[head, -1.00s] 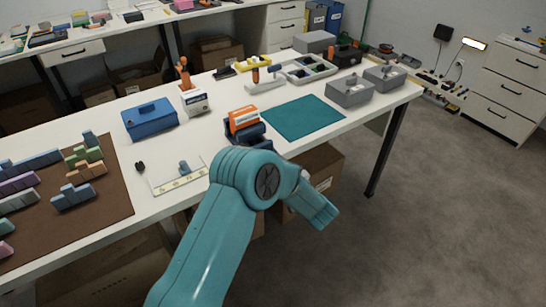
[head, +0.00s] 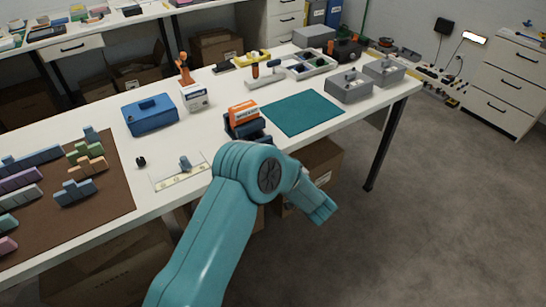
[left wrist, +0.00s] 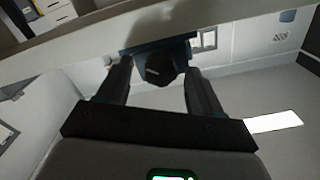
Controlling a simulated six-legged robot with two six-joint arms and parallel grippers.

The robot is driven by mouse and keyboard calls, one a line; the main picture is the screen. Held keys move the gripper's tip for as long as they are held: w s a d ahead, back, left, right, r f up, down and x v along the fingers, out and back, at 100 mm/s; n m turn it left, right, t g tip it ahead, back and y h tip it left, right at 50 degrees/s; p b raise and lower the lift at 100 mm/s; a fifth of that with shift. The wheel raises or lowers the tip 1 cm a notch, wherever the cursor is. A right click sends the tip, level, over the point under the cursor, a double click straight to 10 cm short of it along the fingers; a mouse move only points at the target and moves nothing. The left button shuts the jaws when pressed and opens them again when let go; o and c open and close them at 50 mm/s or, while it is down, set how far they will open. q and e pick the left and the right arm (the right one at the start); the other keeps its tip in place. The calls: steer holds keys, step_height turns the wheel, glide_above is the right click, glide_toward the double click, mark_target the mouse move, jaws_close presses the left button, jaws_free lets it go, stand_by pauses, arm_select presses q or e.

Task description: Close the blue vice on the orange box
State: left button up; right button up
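The blue vice (head: 247,130) stands at the table's front edge in the head view, its lower front partly hidden by my teal arm. The orange box (head: 243,112) with a white label sits in the top of the vice, between its jaws. Whether both jaws touch it I cannot tell. In the left wrist view, a dark round knob (left wrist: 160,67) in front of a blue part of the vice (left wrist: 185,47) shows between the fingers of my left gripper (left wrist: 160,75). The fingers are apart, with gaps beside the knob. In the head view my arm hides this gripper. My right gripper is not in view.
A teal mat (head: 302,112) lies right of the vice. A blue toolbox (head: 150,116), a white carton (head: 195,98) and a small plate with a ruler strip (head: 180,180) are to its left. Grey boxes (head: 349,87) stand at the right. Cartons (head: 315,165) sit under the table.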

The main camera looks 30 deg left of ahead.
arm_select(q)
steer(key=v, duration=1.6)
steer(key=shift+d+b, duration=0.2)
steer(key=shift+b, duration=0.1)
